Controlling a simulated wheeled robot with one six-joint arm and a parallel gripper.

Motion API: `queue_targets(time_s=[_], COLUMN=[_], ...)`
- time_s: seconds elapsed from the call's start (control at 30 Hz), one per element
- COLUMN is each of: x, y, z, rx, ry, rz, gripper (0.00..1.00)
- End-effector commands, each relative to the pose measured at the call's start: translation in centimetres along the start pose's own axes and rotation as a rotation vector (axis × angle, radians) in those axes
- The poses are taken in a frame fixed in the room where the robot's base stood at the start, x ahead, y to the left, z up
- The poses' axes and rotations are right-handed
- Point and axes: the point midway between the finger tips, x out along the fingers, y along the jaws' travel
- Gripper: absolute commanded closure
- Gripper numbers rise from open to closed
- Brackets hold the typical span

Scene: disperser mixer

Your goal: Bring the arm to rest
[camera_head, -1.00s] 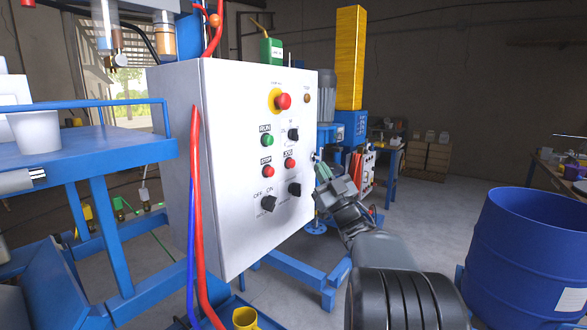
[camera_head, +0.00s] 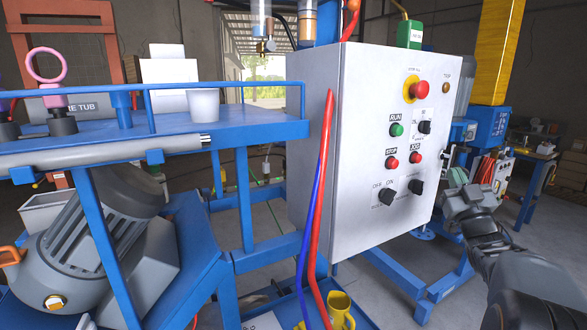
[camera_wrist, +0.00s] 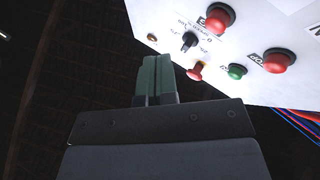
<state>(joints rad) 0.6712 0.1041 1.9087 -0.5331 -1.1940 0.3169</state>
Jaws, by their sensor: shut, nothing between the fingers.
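My arm comes in from the lower right in the head view, and my gripper (camera_head: 446,162) is beside the right edge of the white control box (camera_head: 335,170). In the wrist view my gripper (camera_wrist: 157,62) shows its two green fingers pressed together, with nothing between them. The box's face, with red, green and black controls, shows beyond the fingers at the upper right of the wrist view (camera_wrist: 250,85). I cannot tell exactly how far the fingertips are from the box.
A blue platform (camera_head: 230,130) with a railing and a white cup (camera_head: 203,105) stands left of the box. Red and blue hoses (camera_head: 322,190) hang along the box's left side. A grey motor (camera_head: 85,250) is at lower left. Blue frame legs stand below the box.

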Motion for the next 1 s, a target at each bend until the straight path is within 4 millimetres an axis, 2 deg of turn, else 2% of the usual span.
queue_targets(time_s=[0.1, 0.2, 0.3, 0.37, 0.43, 0.57, 0.7, 0.8, 0.9, 1.0], x=[-2.0, -5.0, -8.7, -11.2, -14.5, -20.7, -26.8, -29.9, -31.4, -31.1], y=[1.6, 1.8, 0.0, -1.8, -4.4, -10.4, -16.5, -19.7, -22.2, -23.5], z=[5.5, 9.2, 11.6, 12.4, 12.6, 10.9, 7.0, 3.9, 1.1, -0.4], rx=[-0.007, 0.004, 0.033, 0.058, 0.087, 0.150, 0.197, 0.208, 0.205, 0.186], ry=[-0.285, -0.562, -0.837, -1.000, -1.188, -1.518, -1.794, -1.907, -1.920, -1.868], rz=[0.125, 0.218, 0.262, 0.268, 0.254, 0.163, 0.007, -0.112, -0.217, -0.283], gripper=[1.00, 1.00, 1.00, 1.00, 1.00, 1.00, 1.00, 1.00, 1.00, 1.00])
